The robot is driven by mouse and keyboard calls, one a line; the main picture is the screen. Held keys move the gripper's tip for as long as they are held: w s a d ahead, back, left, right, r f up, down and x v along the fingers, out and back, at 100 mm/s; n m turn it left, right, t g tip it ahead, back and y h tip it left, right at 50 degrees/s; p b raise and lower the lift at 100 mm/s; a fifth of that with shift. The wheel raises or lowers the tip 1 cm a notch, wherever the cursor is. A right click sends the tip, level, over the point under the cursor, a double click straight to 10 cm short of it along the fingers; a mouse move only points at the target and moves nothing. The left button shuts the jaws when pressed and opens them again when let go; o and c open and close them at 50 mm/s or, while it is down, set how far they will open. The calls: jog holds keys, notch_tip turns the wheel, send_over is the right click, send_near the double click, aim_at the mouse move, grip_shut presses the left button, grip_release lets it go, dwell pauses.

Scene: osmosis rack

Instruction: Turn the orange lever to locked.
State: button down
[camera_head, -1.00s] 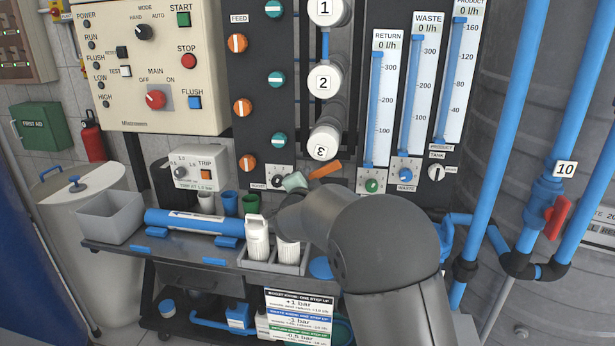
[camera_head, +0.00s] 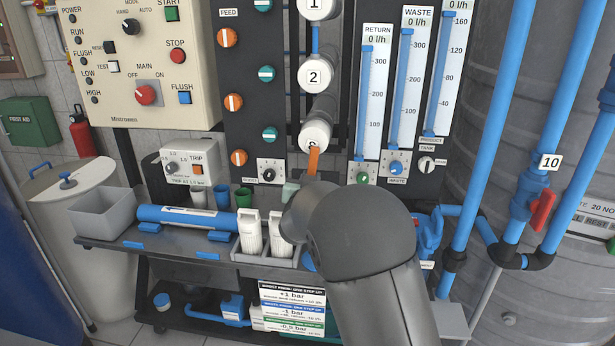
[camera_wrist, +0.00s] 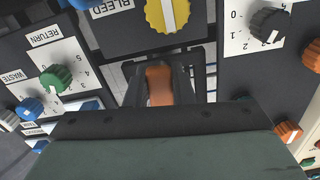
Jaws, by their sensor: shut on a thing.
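The orange lever (camera_head: 313,162) stands nearly upright in the head view, just below the white cap numbered 3. In the wrist view the orange lever (camera_wrist: 159,84) sits between the two dark fingers of my gripper (camera_wrist: 160,74), which is shut on it. In the head view my own arm hides most of the gripper and the lever's lower part. I cannot read any locked mark by the lever.
Close by are the black booster knob (camera_head: 269,175), a green knob (camera_head: 362,178) and a blue knob (camera_head: 396,167). The wrist view shows a yellow knob (camera_wrist: 168,14). Blue pipes (camera_head: 480,150) run at the right.

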jog(key=shift+d+f+n, duration=0.1)
jog(key=shift+d+n, duration=0.1)
jog(key=shift+n, duration=0.5)
jog(key=c, duration=1.5)
grip_release()
jog(key=s, duration=0.5)
jog(key=s+a, duration=0.1)
jog(key=s, duration=1.1)
jog(key=shift+s+a, duration=0.2)
jog(key=shift+a, duration=0.2)
